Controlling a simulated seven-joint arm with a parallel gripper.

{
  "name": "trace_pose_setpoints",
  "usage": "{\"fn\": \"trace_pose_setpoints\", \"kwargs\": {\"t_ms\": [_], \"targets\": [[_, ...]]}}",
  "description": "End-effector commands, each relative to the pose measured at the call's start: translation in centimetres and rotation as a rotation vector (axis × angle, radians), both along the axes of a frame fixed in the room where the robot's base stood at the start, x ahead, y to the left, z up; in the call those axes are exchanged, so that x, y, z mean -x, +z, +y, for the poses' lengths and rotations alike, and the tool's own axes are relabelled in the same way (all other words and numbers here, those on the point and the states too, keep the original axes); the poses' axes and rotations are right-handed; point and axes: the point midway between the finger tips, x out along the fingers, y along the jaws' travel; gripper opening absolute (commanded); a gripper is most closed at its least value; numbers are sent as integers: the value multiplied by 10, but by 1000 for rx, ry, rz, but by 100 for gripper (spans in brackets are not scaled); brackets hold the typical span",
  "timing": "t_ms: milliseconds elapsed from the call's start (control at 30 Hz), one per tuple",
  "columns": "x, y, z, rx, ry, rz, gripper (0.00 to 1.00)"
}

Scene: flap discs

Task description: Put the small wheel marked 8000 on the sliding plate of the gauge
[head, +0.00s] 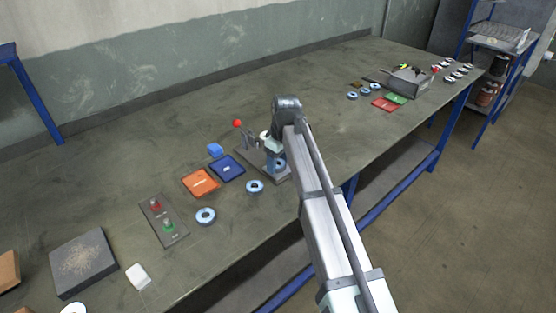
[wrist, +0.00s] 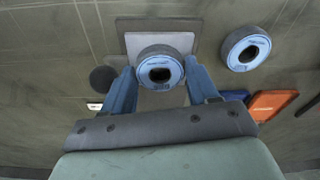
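A small blue-rimmed wheel with a dark hub (wrist: 160,54) is between the two blue fingers of my gripper (wrist: 160,75) in the wrist view. The fingers appear to touch its sides. Its marking is too small to read. Behind it is a light grey plate (wrist: 132,43) of the gauge; I cannot tell whether the wheel rests on it or hangs just above. In the head view the gauge (head: 248,158) has a red-knobbed lever, and my gripper (head: 273,158) is over its right part. The wheel (head: 280,163) is partly hidden there.
Two other blue wheels, one near the gauge (head: 255,186) and one farther left (head: 205,216), lie on the bench. An orange tray (head: 201,182), a blue tray (head: 228,167) and a button panel (head: 163,220) are left of the gauge. More wheels lie at the far right.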

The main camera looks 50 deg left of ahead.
Motion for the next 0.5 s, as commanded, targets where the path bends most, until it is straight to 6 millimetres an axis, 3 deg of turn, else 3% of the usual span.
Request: {"fn": "trace_pose_setpoints", "kwargs": {"t_ms": [300, 500], "targets": [[-2, 0, 0, 0, -2, -4, 88], [-4, 0, 0, -1, -4, -8, 88]]}}
